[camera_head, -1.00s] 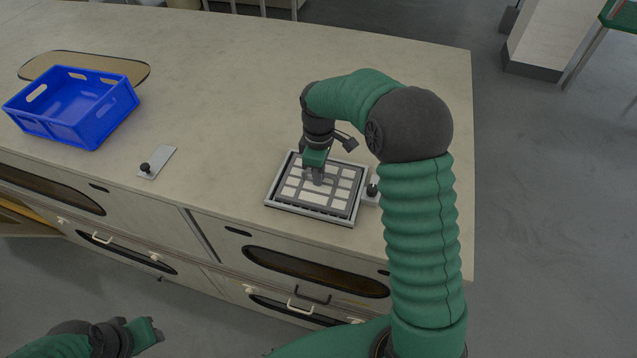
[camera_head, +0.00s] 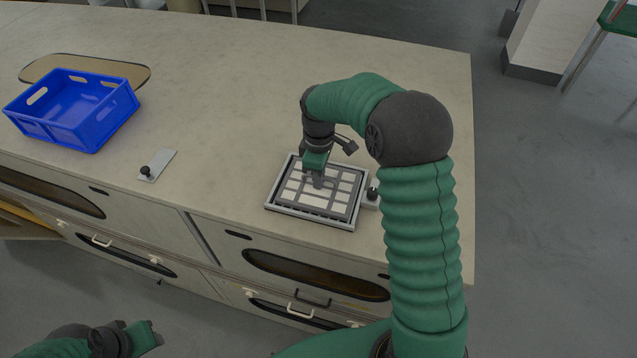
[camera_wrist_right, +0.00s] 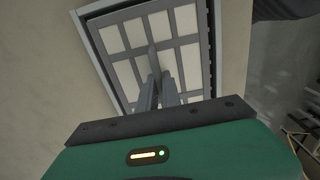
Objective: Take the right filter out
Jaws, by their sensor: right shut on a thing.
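The right filter (camera_head: 322,204) is a grey grid with pale panels, in a grey frame (camera_head: 271,197) on the worktop near its front edge. It also fills the top of the right wrist view (camera_wrist_right: 124,37). My right gripper (camera_head: 318,184) points down at the middle of the filter and is shut on a grid bar. In the right wrist view both fingers (camera_wrist_right: 160,82) meet at that bar. The filter appears to lie within its frame; I cannot tell whether it is raised. My left gripper (camera_head: 140,333) hangs low at the bottom left, in front of the cabinets, empty, with its fingers apart.
A blue crate (camera_head: 70,136) stands at the left of the worktop (camera_head: 220,95). A small plate with a black knob (camera_head: 146,171) lies between crate and frame. Another black knob (camera_head: 373,192) is beside the frame's right edge. The worktop behind the frame is clear.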

